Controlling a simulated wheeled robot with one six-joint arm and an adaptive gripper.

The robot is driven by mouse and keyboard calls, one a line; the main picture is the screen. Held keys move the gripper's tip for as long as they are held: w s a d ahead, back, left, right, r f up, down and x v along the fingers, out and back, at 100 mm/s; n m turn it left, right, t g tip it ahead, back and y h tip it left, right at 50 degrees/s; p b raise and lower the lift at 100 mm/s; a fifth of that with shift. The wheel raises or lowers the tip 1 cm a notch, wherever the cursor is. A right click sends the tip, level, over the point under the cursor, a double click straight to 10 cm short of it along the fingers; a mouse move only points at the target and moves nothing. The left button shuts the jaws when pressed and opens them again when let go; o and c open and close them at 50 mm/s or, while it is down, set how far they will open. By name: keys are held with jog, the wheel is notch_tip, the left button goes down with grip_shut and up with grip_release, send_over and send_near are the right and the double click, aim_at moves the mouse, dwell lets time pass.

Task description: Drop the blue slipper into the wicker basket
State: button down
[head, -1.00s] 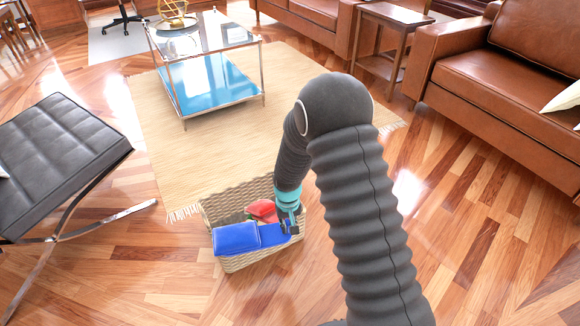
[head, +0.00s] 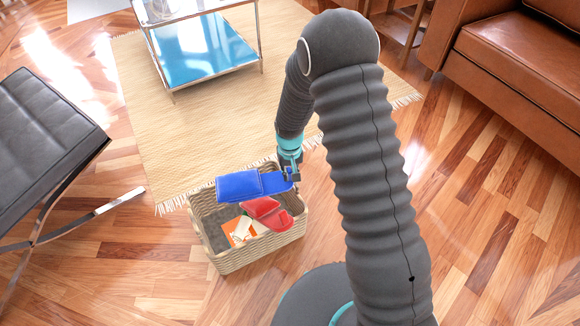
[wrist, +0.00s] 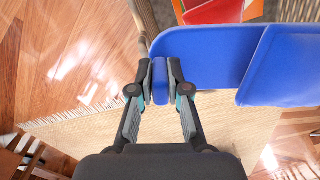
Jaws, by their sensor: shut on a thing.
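The blue slipper (head: 250,185) is held by its right end in my gripper (head: 291,176), over the far side of the wicker basket (head: 238,262). The wrist view shows my gripper (wrist: 160,82) shut on the edge of the blue slipper (wrist: 215,55), with its broad strap part to the right. The basket stands on the wood floor by the rug's fringe. Inside it lie a red slipper (head: 268,214) and an orange and white item (head: 240,231). The slipper hides part of the basket's far rim.
A black leather chair (head: 45,130) with metal legs stands left of the basket. A glass-topped table (head: 200,60) stands on the straw rug (head: 150,130) beyond it. A brown leather sofa (head: 520,60) is at the upper right. The floor around the basket is clear.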

aim_at(290, 183)
jog(key=shift+f+b, duration=1.3)
jog(key=shift+f, duration=1.5)
jog(key=c, duration=1.1)
grip_release()
jog(key=shift+o, duration=0.2)
jog(key=shift+r, duration=0.1)
notch_tip(290, 183, up, 12)
jog(key=shift+f, duration=0.1)
